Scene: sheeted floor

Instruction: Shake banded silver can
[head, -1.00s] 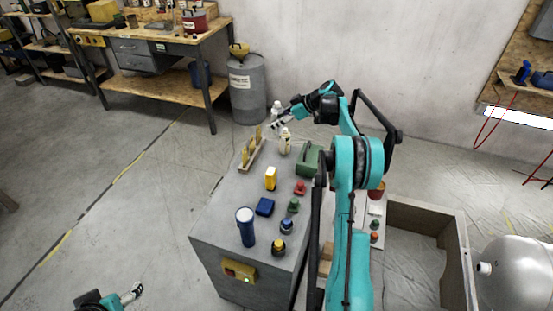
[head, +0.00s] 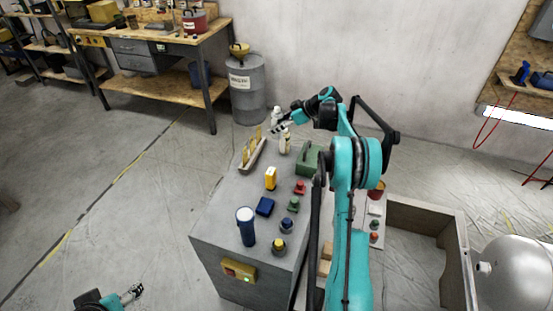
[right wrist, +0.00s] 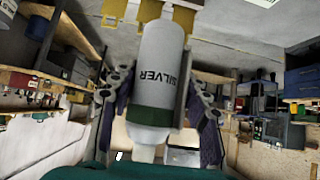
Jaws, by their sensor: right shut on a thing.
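The silver can (right wrist: 160,70) fills the middle of the right wrist view. It is pale grey, has a dark green band near one end and reads SILVER upside down. My right gripper (right wrist: 160,115) is shut on it, with a finger on each side. In the head view my right gripper (head: 280,128) is above the far end of the grey cabinet, by two small pale containers, one above the fingers (head: 276,113) and one below them (head: 285,143). I cannot tell there which one is held. My left gripper (head: 132,293) is low at the left, away from the cabinet.
A grey drum (head: 247,95) stands behind.

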